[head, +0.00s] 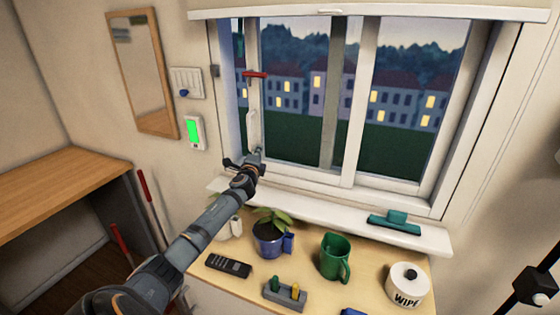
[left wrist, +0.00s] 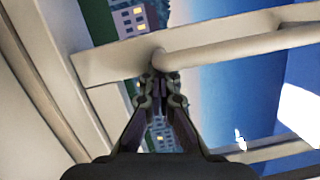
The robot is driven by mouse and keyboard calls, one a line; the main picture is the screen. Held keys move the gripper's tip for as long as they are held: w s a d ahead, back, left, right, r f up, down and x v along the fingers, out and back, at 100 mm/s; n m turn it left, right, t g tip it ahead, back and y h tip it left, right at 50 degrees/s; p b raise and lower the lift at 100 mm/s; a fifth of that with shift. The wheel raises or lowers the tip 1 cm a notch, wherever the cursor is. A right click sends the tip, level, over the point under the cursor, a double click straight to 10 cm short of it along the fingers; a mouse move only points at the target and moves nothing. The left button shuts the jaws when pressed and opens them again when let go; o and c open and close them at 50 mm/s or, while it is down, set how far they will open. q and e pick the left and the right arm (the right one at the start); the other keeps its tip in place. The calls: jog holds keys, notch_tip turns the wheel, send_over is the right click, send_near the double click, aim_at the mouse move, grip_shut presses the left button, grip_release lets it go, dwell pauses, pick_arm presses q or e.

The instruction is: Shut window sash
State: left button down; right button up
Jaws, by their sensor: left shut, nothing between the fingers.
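The window sash (head: 252,110) is the left pane's white-framed part, with a narrow strip of outside showing between its left stile and the left jamb (head: 222,100). A white upright handle (head: 252,130) is on that stile, and a red lever (head: 255,74) sits above it. My left gripper (head: 256,155) is at the handle's lower end, above the sill. In the left wrist view my left gripper (left wrist: 160,88) is shut and empty, its tips close to the rounded end of a white bar (left wrist: 220,48). Contact cannot be told.
The white sill (head: 330,217) holds a teal squeegee-like tool (head: 394,223). Below, a wooden top carries a potted plant (head: 270,240), green mug (head: 335,257), black remote (head: 228,265) and wipes tub (head: 407,286). A mirror (head: 143,75) hangs left.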

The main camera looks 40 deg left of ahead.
pick_arm(q)
jog(key=s+a+b, duration=0.2)
jog(key=a, duration=0.7)
jog(key=shift+s, duration=0.35)
pick_arm(e)
jog(key=shift+s+a+f, duration=0.1)
jog(key=shift+a+f, duration=0.15)
jog(key=shift+f, duration=0.4)
jog(key=shift+a+f, duration=0.2)
jog(key=shift+f, duration=0.4)
